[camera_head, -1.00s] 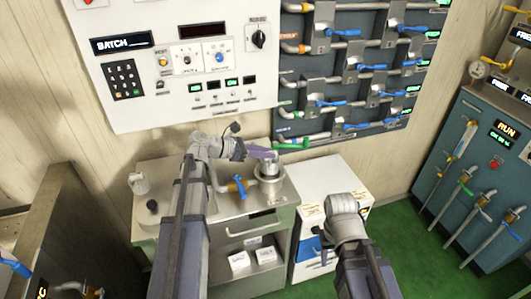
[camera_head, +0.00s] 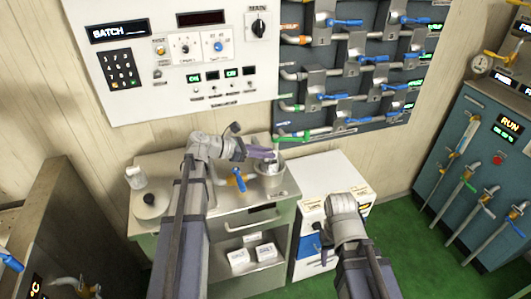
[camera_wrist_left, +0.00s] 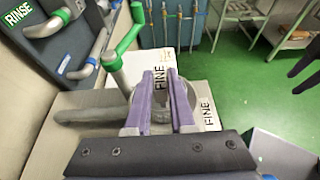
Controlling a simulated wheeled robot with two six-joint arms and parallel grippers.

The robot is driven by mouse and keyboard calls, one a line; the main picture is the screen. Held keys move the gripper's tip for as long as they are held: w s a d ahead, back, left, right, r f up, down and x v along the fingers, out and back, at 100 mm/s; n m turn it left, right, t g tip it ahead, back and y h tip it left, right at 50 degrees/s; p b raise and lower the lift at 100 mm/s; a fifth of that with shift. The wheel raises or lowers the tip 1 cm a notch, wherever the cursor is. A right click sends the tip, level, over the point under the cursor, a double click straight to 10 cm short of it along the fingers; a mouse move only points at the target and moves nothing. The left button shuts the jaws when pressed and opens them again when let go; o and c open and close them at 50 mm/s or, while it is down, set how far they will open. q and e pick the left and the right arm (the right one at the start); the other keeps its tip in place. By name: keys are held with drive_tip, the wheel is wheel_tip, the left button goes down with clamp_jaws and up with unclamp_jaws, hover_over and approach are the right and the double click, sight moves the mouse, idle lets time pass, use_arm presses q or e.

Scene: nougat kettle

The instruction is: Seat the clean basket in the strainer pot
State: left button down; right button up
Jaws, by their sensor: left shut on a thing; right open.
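The strainer pot (camera_head: 271,183) is a round metal pot at the right end of the steel counter. My left gripper (camera_head: 268,153) has purple fingers and is shut at the pot's mouth. In the left wrist view its fingers (camera_wrist_left: 160,100) close on a narrow grey part, which I take to be the basket (camera_head: 271,166). The basket appears inside the pot's rim, but the fingers hide much of it, and I cannot tell how deep it sits. A "FINE" label (camera_wrist_left: 208,112) shows beside the fingers. My right gripper (camera_head: 321,243) is open and empty before the white cabinet.
A green-handled tap (camera_head: 292,137) is close behind the pot. A blue-handled valve (camera_head: 238,181) is on the counter left of it. A white jar (camera_head: 135,177) and a black-knobbed lid (camera_head: 150,203) are at the counter's left end. The white cabinet (camera_head: 322,180) adjoins on the right.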

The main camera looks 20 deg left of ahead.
sight(265, 160)
use_arm(q)
drive_tip(key=shift+f+b, duration=1.6)
idle(2.6)
drive_tip(key=shift+c, duration=1)
unclamp_jaws()
drive_tip(key=shift+r, duration=0.15)
drive_tip(key=shift+r+p, duration=3.9)
drive_tip(key=shift+p, duration=0.15)
